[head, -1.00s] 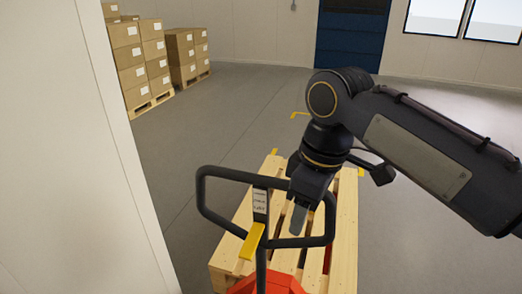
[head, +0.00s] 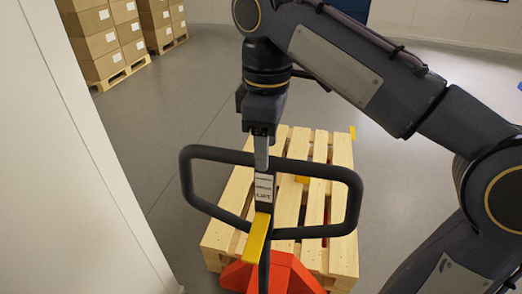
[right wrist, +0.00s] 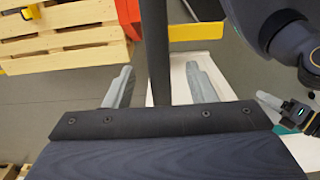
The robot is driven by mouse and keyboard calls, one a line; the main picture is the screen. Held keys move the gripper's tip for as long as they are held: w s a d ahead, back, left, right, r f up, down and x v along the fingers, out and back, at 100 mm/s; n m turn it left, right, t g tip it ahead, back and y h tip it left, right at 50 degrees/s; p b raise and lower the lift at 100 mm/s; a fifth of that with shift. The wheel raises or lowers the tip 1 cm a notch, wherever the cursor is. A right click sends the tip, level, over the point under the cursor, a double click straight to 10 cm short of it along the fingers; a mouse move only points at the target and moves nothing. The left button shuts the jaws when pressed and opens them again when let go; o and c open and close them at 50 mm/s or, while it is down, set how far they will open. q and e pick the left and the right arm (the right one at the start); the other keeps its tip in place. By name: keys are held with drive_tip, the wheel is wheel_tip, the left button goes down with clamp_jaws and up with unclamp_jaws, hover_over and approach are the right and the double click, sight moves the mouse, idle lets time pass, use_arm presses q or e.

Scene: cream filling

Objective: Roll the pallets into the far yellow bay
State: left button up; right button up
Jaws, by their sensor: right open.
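The wooden pallet (head: 240,190) lies on the floor ahead, with the red pallet jack (head: 275,275) at its near end. The jack's black loop handle (head: 352,205) stands toward me, with a yellow lever (head: 256,238) below its label. My right gripper (head: 262,150) points down at the top bar of the handle. In the right wrist view its fingers (right wrist: 160,70) are apart, with a dark bar of the handle (right wrist: 157,40) between them. A dark part with grey fingers at that view's right edge looks like my left gripper (right wrist: 290,110); its opening is unclear.
A white wall (head: 75,160) stands close on the left. Cartons (head: 100,45) are stacked on pallets at the back left. The grey floor is clear between them and the jack. A yellow floor mark (head: 352,132) shows beside the pallet's far right corner.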

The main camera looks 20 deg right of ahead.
sight(266, 178)
drive_tip(key=shift+w+f, duration=0.2)
drive_tip(key=shift+f, duration=0.65)
wheel_tip(266, 178, down, 7)
drive_tip(key=shift+s+r+b, duration=0.1)
drive_tip(key=shift+r+b, duration=0.05)
drive_tip(key=shift+b, duration=0.4)
clamp_jaws()
idle(0.5)
idle(0.4)
idle(1.2)
